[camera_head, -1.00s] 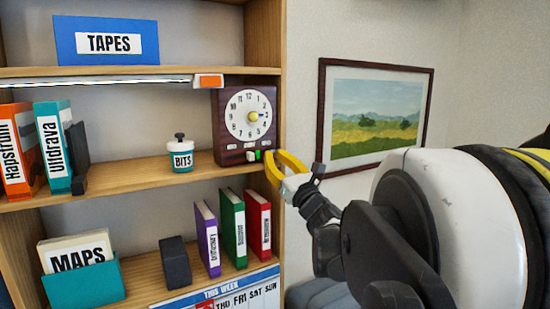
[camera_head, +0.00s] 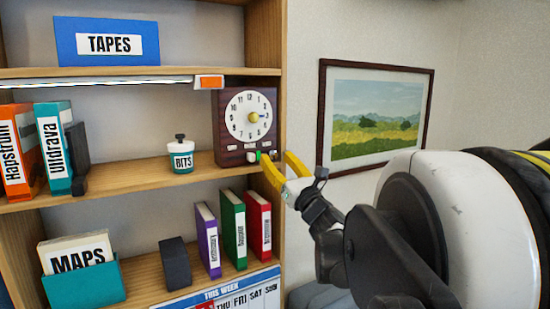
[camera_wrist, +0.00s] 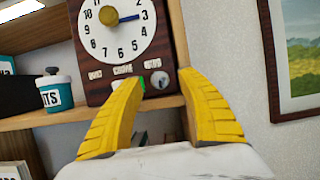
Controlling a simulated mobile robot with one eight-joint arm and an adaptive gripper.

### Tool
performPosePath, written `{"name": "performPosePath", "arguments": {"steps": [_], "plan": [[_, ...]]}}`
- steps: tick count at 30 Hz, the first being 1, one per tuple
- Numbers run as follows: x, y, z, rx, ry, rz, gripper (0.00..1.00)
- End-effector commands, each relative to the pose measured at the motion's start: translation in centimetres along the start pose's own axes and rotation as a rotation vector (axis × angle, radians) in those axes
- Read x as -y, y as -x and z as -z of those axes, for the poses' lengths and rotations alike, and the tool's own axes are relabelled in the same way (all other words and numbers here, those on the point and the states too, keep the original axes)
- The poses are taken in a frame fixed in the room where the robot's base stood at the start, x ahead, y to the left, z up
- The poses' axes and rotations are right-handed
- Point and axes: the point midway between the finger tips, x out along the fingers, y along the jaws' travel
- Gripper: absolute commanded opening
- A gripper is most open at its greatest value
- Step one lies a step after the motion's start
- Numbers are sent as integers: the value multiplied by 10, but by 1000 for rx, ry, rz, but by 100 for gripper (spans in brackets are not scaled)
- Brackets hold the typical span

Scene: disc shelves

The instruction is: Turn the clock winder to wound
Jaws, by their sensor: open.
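The clock (camera_head: 221,120) is a dark brown box with a white dial, standing upright at the right end of the middle shelf. It also shows in the wrist view (camera_wrist: 89,62), with a gold knob and a blue hand on its dial. Below the dial is a row of small labels, too blurred to read. A small round grey knob (camera_wrist: 159,79), which looks like the winder, sits under the right label, with a green part (camera_wrist: 141,84) to its left. My yellow gripper (camera_head: 277,159) is open and empty at the clock's lower right. In the wrist view the knob appears between its fingertips.
A wooden side panel (camera_head: 266,50) stands right of the clock, close to my gripper. A BITS jar (camera_head: 181,157) is left of the clock. An orange-ended bar (camera_head: 208,82) is above. Binders (camera_head: 233,225) stand below, and a framed picture (camera_head: 376,112) hangs right.

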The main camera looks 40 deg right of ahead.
Motion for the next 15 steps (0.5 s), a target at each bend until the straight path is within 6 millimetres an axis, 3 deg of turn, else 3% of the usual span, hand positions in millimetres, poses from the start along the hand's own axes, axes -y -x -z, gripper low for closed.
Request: {"name": "performPosePath", "arguments": {"steps": [9, 15], "plan": [[1, 69, 0, 0, 2, 3, 46], [1, 100, 0, 1, 1, 2, 46]]}}
